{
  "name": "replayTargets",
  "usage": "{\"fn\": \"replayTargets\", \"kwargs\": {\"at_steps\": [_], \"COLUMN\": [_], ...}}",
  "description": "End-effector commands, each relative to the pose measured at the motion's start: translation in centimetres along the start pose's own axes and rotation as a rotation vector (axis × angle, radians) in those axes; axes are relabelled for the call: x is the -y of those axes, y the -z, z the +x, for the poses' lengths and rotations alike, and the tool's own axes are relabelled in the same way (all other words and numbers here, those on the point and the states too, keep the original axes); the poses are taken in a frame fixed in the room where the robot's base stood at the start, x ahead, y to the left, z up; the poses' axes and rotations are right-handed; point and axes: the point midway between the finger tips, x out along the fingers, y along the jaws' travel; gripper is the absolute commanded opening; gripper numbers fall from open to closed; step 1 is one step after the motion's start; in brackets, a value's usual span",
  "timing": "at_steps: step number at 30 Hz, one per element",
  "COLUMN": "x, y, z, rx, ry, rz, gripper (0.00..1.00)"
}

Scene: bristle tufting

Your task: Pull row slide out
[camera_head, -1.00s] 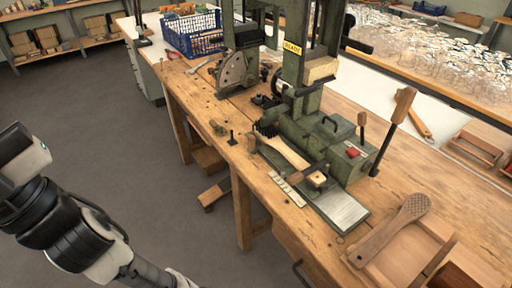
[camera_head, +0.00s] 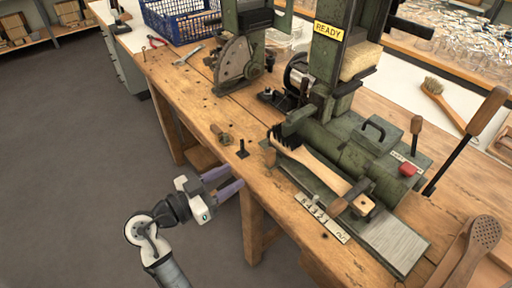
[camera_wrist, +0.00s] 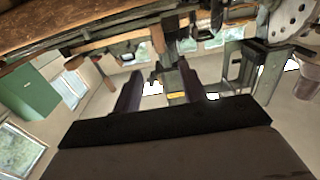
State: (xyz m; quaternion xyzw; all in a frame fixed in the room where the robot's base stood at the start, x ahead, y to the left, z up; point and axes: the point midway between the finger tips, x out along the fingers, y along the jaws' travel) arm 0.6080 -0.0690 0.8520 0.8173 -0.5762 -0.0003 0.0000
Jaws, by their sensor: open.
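The green tufting machine (camera_head: 345,145) stands on the wooden bench. A wooden brush with dark bristles (camera_head: 318,160) lies on its front bed. A pale numbered strip (camera_head: 322,217) runs along the bed's front, and a wooden block with a pin (camera_head: 352,202) sits at the brush's handle end. A small black T-shaped handle (camera_head: 242,148) stands upright near the bench's front edge; I cannot tell whether it belongs to the row slide. My gripper (camera_head: 236,176) is open and empty, just off the bench's front edge, apart from the handle. Its fingers (camera_wrist: 160,68) also show in the wrist view.
The wooden bench top (camera_head: 205,95) carries a blue crate (camera_head: 182,20), a wrench (camera_head: 187,55) and red pliers (camera_head: 156,41) at the back left. A paddle-shaped brush body (camera_head: 478,240) is at the right. Open floor (camera_head: 70,160) lies left of the bench.

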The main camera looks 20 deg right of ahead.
Motion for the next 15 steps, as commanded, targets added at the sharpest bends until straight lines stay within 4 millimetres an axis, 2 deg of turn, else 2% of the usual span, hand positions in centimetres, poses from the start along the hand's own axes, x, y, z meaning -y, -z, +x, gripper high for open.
{"fn": "replayTargets", "kwargs": {"at_steps": [5, 15], "x": [-0.1, 0.1], "y": [0.3, 0.4], "z": [2.5, 9.6], "rx": [0.0, 0.0], "ry": [-0.004, 0.0], "rz": [-0.002, -0.002], "gripper": [0.42, 0.42]}}
